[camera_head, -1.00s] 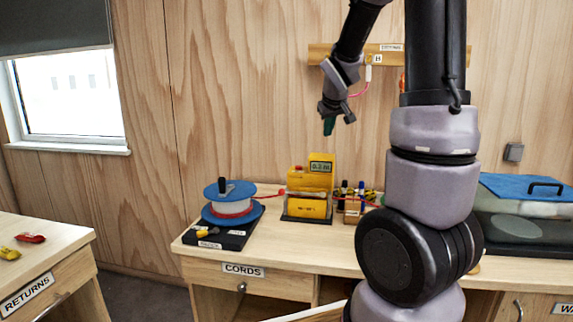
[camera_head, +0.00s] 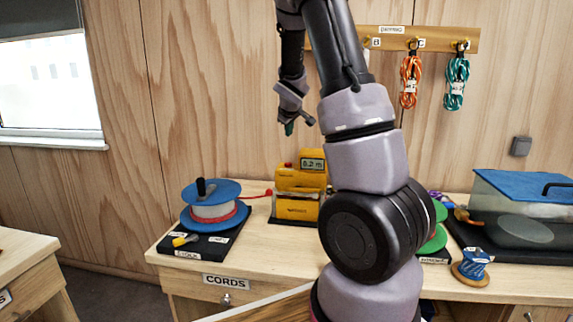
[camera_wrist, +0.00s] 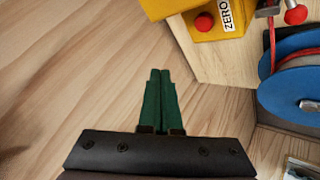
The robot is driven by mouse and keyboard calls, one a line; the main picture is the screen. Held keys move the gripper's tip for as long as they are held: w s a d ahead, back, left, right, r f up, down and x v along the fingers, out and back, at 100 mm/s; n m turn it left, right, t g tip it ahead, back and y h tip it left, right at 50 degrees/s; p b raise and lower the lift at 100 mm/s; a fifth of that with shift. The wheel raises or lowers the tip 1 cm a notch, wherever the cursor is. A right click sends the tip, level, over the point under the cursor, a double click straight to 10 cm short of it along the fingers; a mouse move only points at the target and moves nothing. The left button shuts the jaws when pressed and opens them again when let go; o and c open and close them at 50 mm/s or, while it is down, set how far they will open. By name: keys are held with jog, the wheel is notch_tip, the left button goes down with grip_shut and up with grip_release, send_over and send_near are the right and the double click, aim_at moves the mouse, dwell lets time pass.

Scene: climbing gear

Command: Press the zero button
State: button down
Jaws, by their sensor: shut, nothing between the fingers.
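The yellow measuring machine (camera_head: 297,207) stands on the workbench, its small display (camera_head: 312,164) reading about 0.2 m. A red button (camera_head: 288,165) sits on its upper left. In the wrist view, the round red zero button (camera_wrist: 204,21) is on the yellow housing beside a white ZERO label (camera_wrist: 232,14). My gripper (camera_head: 289,129) hangs above the machine in the head view, apart from it. In the wrist view its green fingers (camera_wrist: 160,76) are together with nothing between them, and the button is beyond them to the upper right.
A blue-flanged reel (camera_head: 213,212) with a red cord stands left of the machine. Green (camera_head: 437,236) and blue (camera_head: 472,266) spools and a clear blue-lidded box (camera_head: 530,205) are to the right. Coiled cords (camera_head: 410,82) hang on the wall rack. My arm hides part of the bench.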

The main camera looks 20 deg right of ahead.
aim_at(289, 165)
jog(key=shift+f, duration=0.15)
jog(key=shift+f, duration=4.25)
jog(key=shift+f, duration=0.1)
jog(key=shift+f, duration=0.3)
jog(key=shift+f, duration=0.5)
jog(key=shift+r, duration=0.9)
jog(key=shift+r, duration=2.55)
